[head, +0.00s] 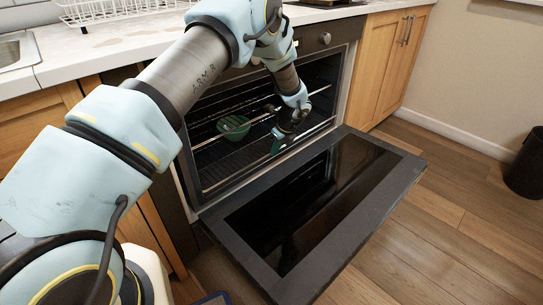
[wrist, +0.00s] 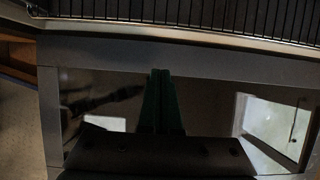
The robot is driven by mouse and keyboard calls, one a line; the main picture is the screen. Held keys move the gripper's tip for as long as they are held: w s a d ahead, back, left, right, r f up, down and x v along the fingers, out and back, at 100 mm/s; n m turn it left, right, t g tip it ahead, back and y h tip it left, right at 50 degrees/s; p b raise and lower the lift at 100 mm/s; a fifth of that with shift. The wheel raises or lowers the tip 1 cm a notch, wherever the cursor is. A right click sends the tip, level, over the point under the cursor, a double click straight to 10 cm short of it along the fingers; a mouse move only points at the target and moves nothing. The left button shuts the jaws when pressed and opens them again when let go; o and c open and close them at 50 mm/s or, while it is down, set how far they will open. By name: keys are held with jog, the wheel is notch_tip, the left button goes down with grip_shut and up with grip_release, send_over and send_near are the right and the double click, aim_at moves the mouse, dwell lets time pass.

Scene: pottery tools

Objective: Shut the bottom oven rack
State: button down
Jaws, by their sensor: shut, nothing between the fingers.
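The oven (head: 322,75) has its door (head: 290,215) folded down and open. Inside, the dark wire bottom rack (head: 217,165) lies low in the cavity. Its wires (wrist: 200,10) also cross the top of the wrist view, behind a pale metal edge. How far it is pulled out is hard to tell. My gripper (head: 277,147) is shut and empty at the oven's mouth, in front of the rack and above the door. Its green fingers (wrist: 161,72) lie together in the wrist view, pointing toward the rack, with no contact visible.
A green bowl-like object (head: 233,127) sits inside the oven, left of my gripper. A metal bar crosses the cavity above the bottom rack. The counter (head: 110,45) holds a white dish rack (head: 100,12). A black bin (head: 526,165) stands far right; the wooden floor between is clear.

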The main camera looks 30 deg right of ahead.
jog(key=s+a+f+t+y+b, duration=0.1)
jog(key=s+a+f+t+b, duration=0.25)
jog(key=s+t, duration=0.2)
jog(key=shift+g, duration=0.25)
jog(key=x, duration=0.8)
jog(key=shift+a, duration=0.3)
jog(key=w, duration=0.3)
jog(key=shift+w+a+f, duration=0.2)
jog(key=shift+a, duration=0.2)
jog(key=shift+w+a, duration=0.15)
jog(key=shift+w, duration=0.35)
